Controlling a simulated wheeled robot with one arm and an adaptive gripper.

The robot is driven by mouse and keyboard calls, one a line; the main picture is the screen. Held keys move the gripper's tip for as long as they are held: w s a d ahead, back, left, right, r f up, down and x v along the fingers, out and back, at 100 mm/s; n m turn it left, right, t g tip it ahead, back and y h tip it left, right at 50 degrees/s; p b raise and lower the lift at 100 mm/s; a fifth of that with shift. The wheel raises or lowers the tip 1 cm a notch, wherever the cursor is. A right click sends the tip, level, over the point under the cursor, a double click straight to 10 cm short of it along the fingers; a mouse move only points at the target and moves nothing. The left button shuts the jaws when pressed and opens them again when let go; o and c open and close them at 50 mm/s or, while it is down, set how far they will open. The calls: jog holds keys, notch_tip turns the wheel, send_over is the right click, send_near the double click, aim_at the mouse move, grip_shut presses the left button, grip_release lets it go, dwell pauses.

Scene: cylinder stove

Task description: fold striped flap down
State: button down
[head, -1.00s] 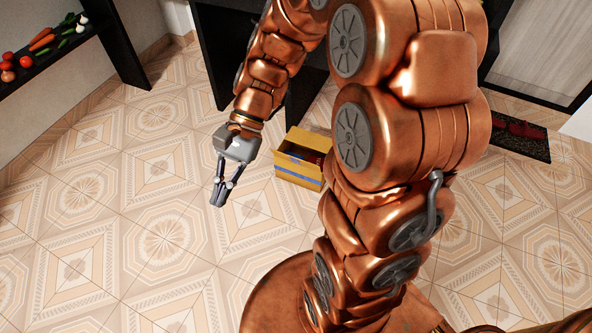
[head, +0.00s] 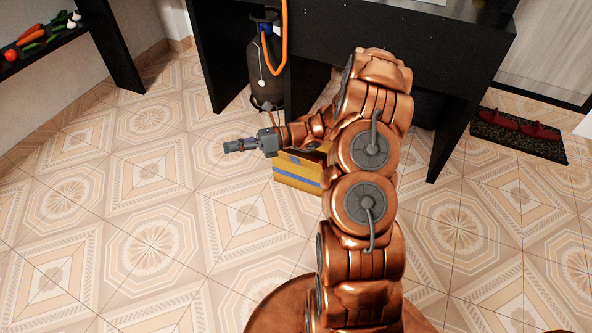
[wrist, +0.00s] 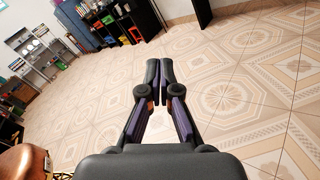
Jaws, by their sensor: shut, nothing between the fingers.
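A yellow box with a blue stripe (head: 298,171) stands on the tiled floor in the head view, just in front of the black table. My arm crosses over its top and right side, so its opening and most of its flaps are hidden; I cannot tell how the striped flap stands. My gripper (head: 232,146) is shut and empty, to the left of the box and apart from it, pointing left. In the wrist view my gripper (wrist: 158,68) also shows shut with its fingertips together, over bare floor. The box is not in the wrist view.
A black table (head: 300,50) stands behind the box, with a dark gas cylinder (head: 265,75) and orange hose at its left. A shelf with vegetables (head: 45,50) is far left. A dark mat with red shoes (head: 520,132) lies right. The left floor is clear.

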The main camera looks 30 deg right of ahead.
aim_at(295, 160)
jog(key=d+f+m+t+h+b, duration=0.4)
jog(key=d+f+m, duration=0.2)
jog(key=d+f, duration=0.45)
jog(key=s+d+f+m+t+h+b, duration=0.1)
jog(key=d+f+m+t+h+b, duration=0.25)
jog(key=d+f+m, duration=0.75)
jog(key=d+f+m+t+h+b, duration=0.2)
jog(key=d+f+t+h+b, duration=0.3)
jog(key=f, duration=1)
jog(key=w+r+y+b, duration=0.1)
jog(key=w+b, duration=0.3)
jog(key=w, duration=0.7)
jog(key=shift+d+r+g, duration=0.35)
jog(key=shift+r, duration=0.25)
